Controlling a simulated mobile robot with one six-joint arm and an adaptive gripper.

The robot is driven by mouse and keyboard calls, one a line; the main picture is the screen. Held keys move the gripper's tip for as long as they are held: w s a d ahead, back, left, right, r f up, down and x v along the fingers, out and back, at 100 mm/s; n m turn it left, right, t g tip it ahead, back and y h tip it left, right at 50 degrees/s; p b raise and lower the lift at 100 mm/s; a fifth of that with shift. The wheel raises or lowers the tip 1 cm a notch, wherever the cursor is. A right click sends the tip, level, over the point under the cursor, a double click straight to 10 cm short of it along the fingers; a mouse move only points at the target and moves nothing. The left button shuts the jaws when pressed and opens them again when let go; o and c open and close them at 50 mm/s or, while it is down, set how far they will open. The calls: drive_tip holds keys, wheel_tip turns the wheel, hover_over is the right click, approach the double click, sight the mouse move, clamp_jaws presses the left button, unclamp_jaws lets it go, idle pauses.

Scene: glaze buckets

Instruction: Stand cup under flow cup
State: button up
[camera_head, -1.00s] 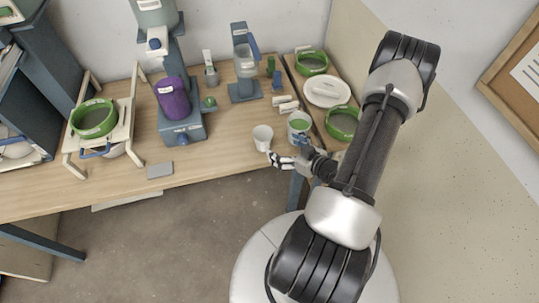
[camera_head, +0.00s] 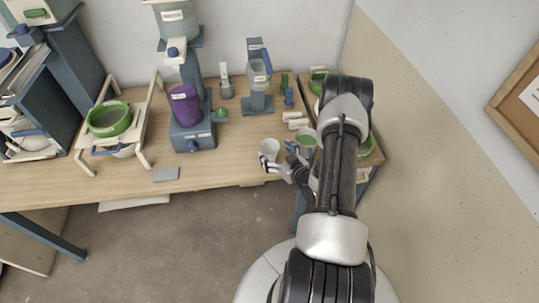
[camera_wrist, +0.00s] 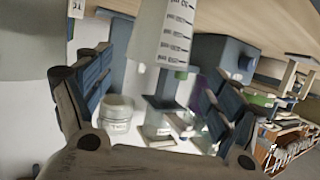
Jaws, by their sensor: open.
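A white cup (camera_head: 269,148) stands near the front right of the wooden table. In the wrist view a pale cup with dark scale marks (camera_wrist: 172,35) shows large between my fingers. My gripper (camera_head: 281,159) is open at the near right side of the cup, its fingers spread; I cannot tell if they touch it. In the wrist view my gripper (camera_wrist: 155,80) has one finger on each side. The flow cup looks to be the clear cup (camera_head: 259,72) in a blue-grey stand (camera_head: 257,102) at the table's back. The spot under it looks empty.
A bucket with green contents (camera_head: 306,141) stands just right of my gripper. White rolls (camera_head: 295,119) lie behind it. A purple container (camera_head: 184,106) on a blue machine stands left. A grey flat piece (camera_head: 166,174) lies at the front edge. Bare wood lies between machine and cup.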

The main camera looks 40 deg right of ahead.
sight(265, 142)
drive_tip(key=x, duration=0.2)
drive_tip(key=b+x, duration=0.1)
drive_tip(key=x, duration=0.2)
drive_tip(key=shift+d+f, duration=0.2)
drive_tip(key=shift+d, duration=0.05)
drive_tip(key=shift+c, duration=0.5)
drive_tip(key=c, duration=1)
drive_tip(key=shift+r, duration=0.1)
